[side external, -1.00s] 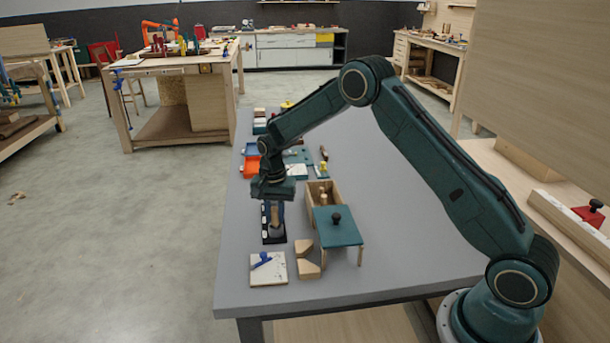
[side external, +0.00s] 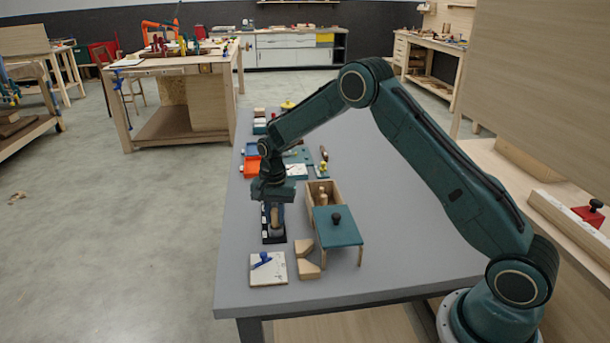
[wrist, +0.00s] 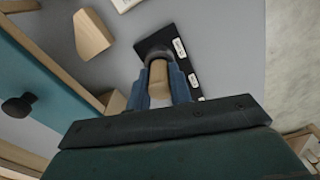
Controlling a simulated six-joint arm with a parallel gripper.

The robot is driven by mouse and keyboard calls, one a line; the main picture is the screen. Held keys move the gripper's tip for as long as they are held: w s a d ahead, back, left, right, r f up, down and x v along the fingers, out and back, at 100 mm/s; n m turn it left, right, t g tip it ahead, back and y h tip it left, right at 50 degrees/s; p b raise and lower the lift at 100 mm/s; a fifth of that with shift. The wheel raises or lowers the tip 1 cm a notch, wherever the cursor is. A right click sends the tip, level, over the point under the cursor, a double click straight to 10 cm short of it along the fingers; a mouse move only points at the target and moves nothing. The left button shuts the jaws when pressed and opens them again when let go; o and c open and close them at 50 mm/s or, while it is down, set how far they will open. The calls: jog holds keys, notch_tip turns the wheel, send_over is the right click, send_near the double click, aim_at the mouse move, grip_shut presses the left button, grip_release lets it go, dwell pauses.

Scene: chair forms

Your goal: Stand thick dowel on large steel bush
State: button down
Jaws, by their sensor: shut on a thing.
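My gripper (side external: 275,218) is shut on the thick dowel, a light wooden cylinder (wrist: 158,82) between the blue fingers in the wrist view. The dowel points down at a black plate (wrist: 188,75) with white labels. A grey ring-shaped piece, seemingly the large steel bush (wrist: 152,53), shows at the dowel's far end on this plate. The dowel looks about in line with it; I cannot tell whether they touch. In the side view the black plate (side external: 266,237) lies under my gripper, and the fingers partly hide dowel and bush.
A teal-topped stand with a black knob (side external: 338,228) and an open wooden box (side external: 335,190) are close right of my gripper. Wooden blocks (side external: 307,270) and a white tile with a blue item (side external: 268,268) lie nearer the front. Grey tabletop (side external: 400,240) is clear to the right.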

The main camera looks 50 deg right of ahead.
jog(key=shift+f, duration=0.5)
jog(key=c, duration=0.6)
grip_release()
jog(key=shift+r, duration=0.15)
jog(key=shift+r, duration=3.4)
